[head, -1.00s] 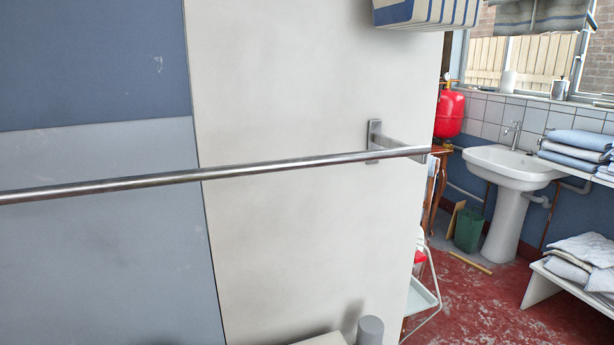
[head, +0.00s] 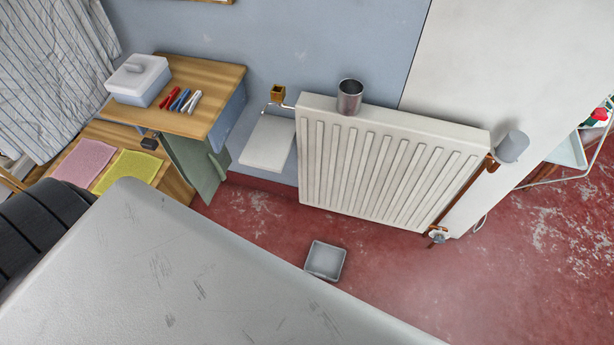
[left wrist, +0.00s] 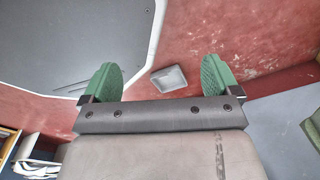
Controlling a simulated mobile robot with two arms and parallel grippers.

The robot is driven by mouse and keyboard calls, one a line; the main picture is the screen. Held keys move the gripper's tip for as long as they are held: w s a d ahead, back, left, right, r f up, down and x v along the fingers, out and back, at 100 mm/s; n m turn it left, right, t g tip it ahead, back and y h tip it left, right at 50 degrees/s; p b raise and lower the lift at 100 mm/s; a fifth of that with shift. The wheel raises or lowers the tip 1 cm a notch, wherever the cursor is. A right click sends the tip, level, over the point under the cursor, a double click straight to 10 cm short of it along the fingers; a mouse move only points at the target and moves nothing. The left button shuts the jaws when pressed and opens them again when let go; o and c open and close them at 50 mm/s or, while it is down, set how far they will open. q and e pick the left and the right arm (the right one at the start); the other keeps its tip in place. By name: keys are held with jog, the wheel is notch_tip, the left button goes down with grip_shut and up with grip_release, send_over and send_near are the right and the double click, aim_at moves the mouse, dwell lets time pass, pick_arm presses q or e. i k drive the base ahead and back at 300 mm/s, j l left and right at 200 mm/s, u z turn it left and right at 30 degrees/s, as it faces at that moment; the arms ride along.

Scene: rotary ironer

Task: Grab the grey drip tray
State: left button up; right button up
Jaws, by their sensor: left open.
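The grey drip tray (head: 325,261) is a small, shallow, square tray on the red floor in front of the radiator. In the left wrist view the tray (left wrist: 169,79) lies beyond my left gripper (left wrist: 160,80), between its two green fingertips in the picture. The left gripper is open and nothing is between its fingers. The tray appears some way below the gripper, not touched. The left gripper does not show in the head view. My right gripper is in neither view.
A white radiator (head: 385,165) stands at the wall behind the tray, with a metal cup (head: 349,97) on top. A wooden cabinet (head: 205,85) with an open door stands left. A large grey surface (head: 150,275) fills the foreground. Red floor (head: 450,290) is clear to the right.

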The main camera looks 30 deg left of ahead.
aim_at(325, 262)
jog(key=k+u, duration=0.2)
jog(key=k, duration=0.25)
jog(key=k+j+u, duration=0.2)
jog(key=k, duration=0.25)
jog(key=i+l+u, duration=0.2)
jog(key=i+l, duration=0.2)
jog(key=l, duration=0.2)
jog(key=i+l+u, duration=0.1)
jog(key=l, duration=0.25)
jog(key=i+l+u, duration=0.25)
jog(key=i+l, duration=0.15)
jog(key=l, duration=0.3)
jog(key=i+l+u, duration=0.1)
jog(key=l, duration=0.3)
jog(key=i+l+u, duration=0.1)
jog(key=l, duration=0.25)
jog(key=i, duration=0.05)
